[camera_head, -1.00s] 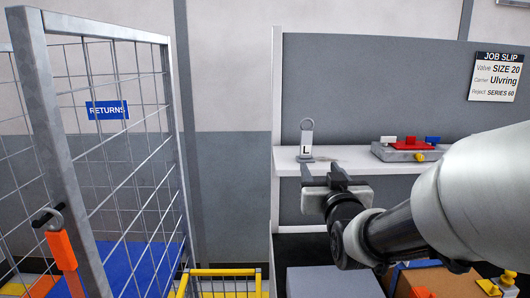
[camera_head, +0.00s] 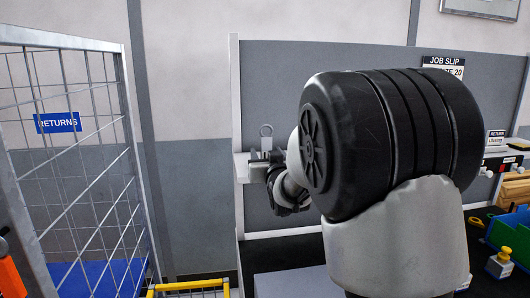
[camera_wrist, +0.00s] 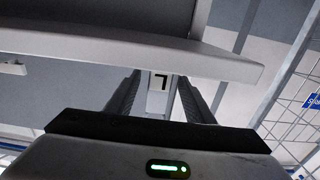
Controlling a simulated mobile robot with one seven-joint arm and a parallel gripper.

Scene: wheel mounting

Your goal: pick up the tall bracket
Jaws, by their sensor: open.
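The tall bracket (camera_head: 266,143) is a pale upright piece with a ring at its top. It stands at the left end of the shelf (camera_head: 243,170). Its base is hidden behind my gripper (camera_head: 262,158) in the head view.
My arm hides most of the shelf. The shelf edge (camera_wrist: 110,50) runs close to the fingers in the wrist view. A wire cage (camera_head: 75,150) with a returns sign stands at left. A yellow-rimmed basket (camera_head: 190,287) is below.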

